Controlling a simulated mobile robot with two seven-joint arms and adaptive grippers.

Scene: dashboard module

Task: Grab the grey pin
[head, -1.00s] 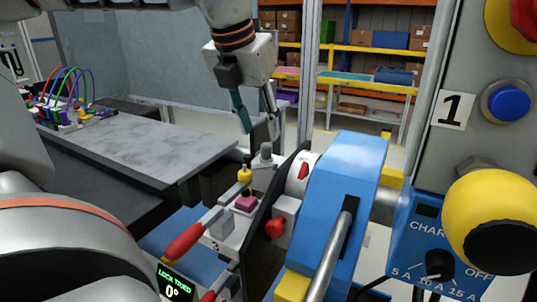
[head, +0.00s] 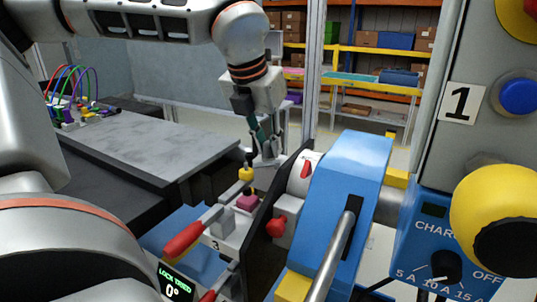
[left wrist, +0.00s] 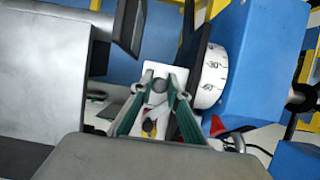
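The grey pin (left wrist: 159,85) shows as a round grey top on a white plate in the left wrist view. In the head view the pin is largely hidden behind my fingers. My left gripper (head: 266,146) points down over the pin's place at the back of the module (head: 231,226). In the left wrist view its green-sided fingers (left wrist: 161,80) are apart, one on each side of the pin. I see a gap and cannot tell any contact. My right gripper is not in view.
A yellow-topped knob (head: 246,174), a magenta button (head: 246,201) and a red-handled lever (head: 187,238) sit in front of the pin. A dark panel with a white dial (head: 302,174) and a blue housing (head: 345,190) stand close on the right. A grey table (head: 150,145) lies left.

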